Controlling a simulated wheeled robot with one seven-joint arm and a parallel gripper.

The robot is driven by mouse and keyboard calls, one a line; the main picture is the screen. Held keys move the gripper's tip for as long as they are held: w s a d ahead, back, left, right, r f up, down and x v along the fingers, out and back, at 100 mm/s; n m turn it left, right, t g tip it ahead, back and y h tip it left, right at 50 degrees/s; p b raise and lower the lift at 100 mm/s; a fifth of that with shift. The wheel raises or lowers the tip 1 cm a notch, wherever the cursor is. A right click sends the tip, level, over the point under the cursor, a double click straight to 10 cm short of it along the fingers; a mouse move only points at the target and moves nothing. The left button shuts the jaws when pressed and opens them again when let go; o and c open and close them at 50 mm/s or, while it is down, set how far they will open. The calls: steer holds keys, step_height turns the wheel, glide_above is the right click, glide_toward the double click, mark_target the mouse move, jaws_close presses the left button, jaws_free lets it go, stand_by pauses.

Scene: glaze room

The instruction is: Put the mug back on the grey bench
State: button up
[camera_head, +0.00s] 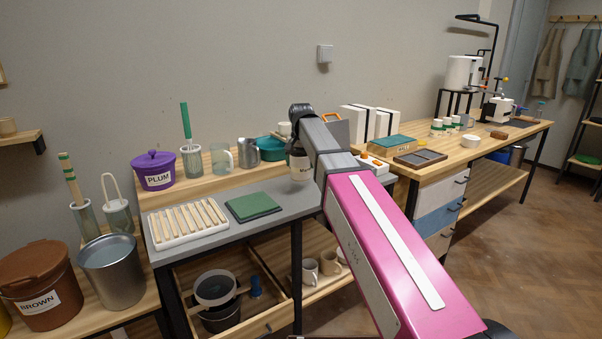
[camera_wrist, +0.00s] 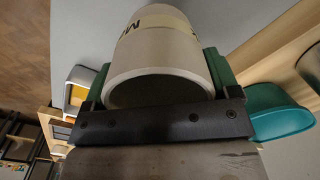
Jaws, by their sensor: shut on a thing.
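In the head view the mug (camera_head: 301,167) is at the back right part of the grey bench (camera_head: 285,207), partly behind my arm. I cannot tell whether its base touches the bench. The grey bench top also shows behind the mug in the wrist view (camera_wrist: 82,35). My fingertips are hidden in the head view.
A white ribbed rack (camera_head: 187,224) and a green pad (camera_head: 253,206) lie on the bench's left and middle. A teal bowl (camera_wrist: 280,115) is close to the gripper on the wooden shelf behind. A glass jug (camera_head: 221,160) and grey pitcher (camera_head: 249,153) stand there too.

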mark_target(301, 172)
steer(key=shift+w+f, duration=0.1)
steer(key=shift+f, duration=1.95)
steer(key=o, duration=1)
steer(key=shift+f, duration=0.1)
steer(key=shift+o, duration=0.2)
step_height(301, 172, up, 12)
